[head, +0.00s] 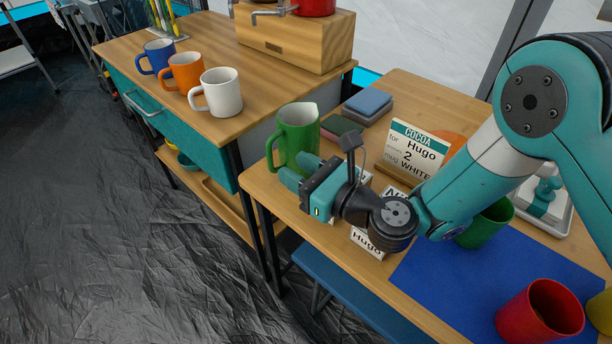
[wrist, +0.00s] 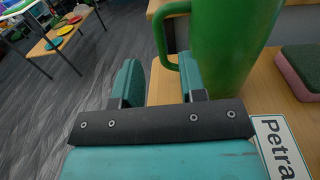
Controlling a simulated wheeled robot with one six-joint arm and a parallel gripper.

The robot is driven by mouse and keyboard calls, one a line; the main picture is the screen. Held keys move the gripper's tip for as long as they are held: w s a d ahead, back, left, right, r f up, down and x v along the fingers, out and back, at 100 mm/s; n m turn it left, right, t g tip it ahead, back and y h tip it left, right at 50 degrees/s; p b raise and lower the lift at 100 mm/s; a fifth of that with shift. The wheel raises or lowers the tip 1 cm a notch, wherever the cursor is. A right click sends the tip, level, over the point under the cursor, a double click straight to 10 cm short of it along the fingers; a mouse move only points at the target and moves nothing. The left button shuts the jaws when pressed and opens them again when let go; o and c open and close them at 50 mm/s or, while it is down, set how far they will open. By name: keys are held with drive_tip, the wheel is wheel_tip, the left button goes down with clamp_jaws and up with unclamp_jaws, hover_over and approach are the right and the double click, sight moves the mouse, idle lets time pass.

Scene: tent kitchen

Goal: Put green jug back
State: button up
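The green jug (head: 300,130) stands upright near the left edge of the wooden table, its handle (head: 273,150) facing left. In the wrist view the jug (wrist: 235,40) fills the upper right, and its handle (wrist: 160,35) shows just beyond and between my two fingers. My gripper (head: 293,172) is low beside the jug on its near side. In the wrist view my gripper (wrist: 160,80) has its fingers apart with nothing clasped between them. Whether a finger touches the jug I cannot tell.
The table also bears a cocoa sign (head: 415,150), name cards (head: 367,243), sponges (head: 367,104), a blue mat (head: 450,290), a green cup (head: 487,222) and a red cup (head: 540,312). Blue, orange and white mugs (head: 217,92) stand on the side counter (head: 130,55).

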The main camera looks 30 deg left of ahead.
drive_tip(key=shift+d+f+b, duration=0.35)
drive_tip(key=shift+d+b, duration=0.1)
drive_tip(key=shift+b, duration=0.5)
drive_tip(key=b, duration=0.1)
drive_tip(key=d+b, duration=0.1)
drive_tip(key=shift+s+d+r+b, duration=0.15)
drive_tip(key=shift+s+r+b, duration=0.1)
drive_tip(key=shift+b, duration=0.1)
drive_tip(key=shift+d+r, duration=0.1)
drive_tip(key=shift+d, duration=0.1)
drive_tip(key=shift+r, duration=0.1)
drive_tip(key=s+d+r+n+g+h, duration=0.3)
drive_tip(key=d+r+n+g, duration=0.35)
drive_tip(key=n, duration=0.95)
drive_tip(key=s+d+n+h, duration=0.2)
drive_tip(key=d+n+h, duration=0.1)
drive_tip(key=d, duration=0.5)
drive_tip(key=s+d+r+n+t+h, duration=0.1)
drive_tip(key=s+d+n+h, duration=0.2)
drive_tip(key=d, duration=0.5)
drive_tip(key=s+d+r+n+t+h, duration=0.1)
drive_tip(key=s+d+n+h, duration=0.2)
drive_tip(key=d, duration=0.6)
drive_tip(key=shift+r+n+h, duration=0.25)
drive_tip(key=shift+n+h, duration=0.35)
drive_tip(key=shift+n, duration=0.6)
